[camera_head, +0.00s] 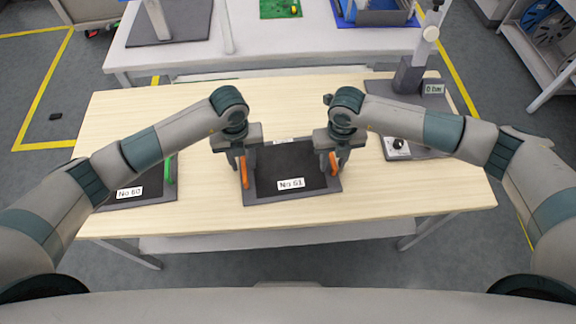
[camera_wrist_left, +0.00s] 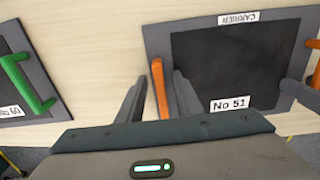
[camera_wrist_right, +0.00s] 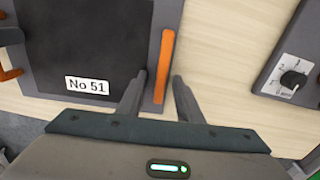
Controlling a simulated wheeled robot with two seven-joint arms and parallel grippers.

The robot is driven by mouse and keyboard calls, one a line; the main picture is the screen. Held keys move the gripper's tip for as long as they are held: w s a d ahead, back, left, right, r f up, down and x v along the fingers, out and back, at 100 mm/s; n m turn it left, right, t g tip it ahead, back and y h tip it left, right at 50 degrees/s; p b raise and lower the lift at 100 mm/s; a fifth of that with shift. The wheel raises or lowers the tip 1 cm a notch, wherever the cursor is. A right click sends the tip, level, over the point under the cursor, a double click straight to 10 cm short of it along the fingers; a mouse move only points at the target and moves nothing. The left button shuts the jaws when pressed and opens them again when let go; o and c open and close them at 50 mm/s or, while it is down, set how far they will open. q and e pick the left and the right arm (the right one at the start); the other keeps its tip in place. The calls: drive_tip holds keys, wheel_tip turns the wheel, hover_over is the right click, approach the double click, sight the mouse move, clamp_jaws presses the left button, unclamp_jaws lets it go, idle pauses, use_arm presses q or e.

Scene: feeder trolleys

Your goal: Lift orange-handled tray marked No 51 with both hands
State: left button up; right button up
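The tray marked No 51 (camera_head: 315,195) lies flat on the wooden table, dark with a grey rim and an orange handle at each side. My left gripper (camera_head: 243,170) is at its left handle; in the left wrist view the left orange handle (camera_wrist_left: 160,88) stands between the open fingers (camera_wrist_left: 160,85). My right gripper (camera_head: 336,162) is at the right handle; in the right wrist view the right orange handle (camera_wrist_right: 164,65) lies between the open fingers (camera_wrist_right: 160,78), nearer the left one. Whether any finger touches a handle cannot be told.
A green-handled tray marked No 60 (camera_head: 135,203) lies to the left. A device with a dial (camera_wrist_right: 290,78) sits to the right, below a grey stand (camera_head: 410,75) with a display. Bare table lies in front of and behind the No 51 tray.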

use_arm(q)
drive_tip(key=shift+c, duration=0.6)
use_arm(e)
drive_tip(key=shift+c, duration=0.6)
use_arm(q)
clamp_jaws()
use_arm(e)
clamp_jaws()
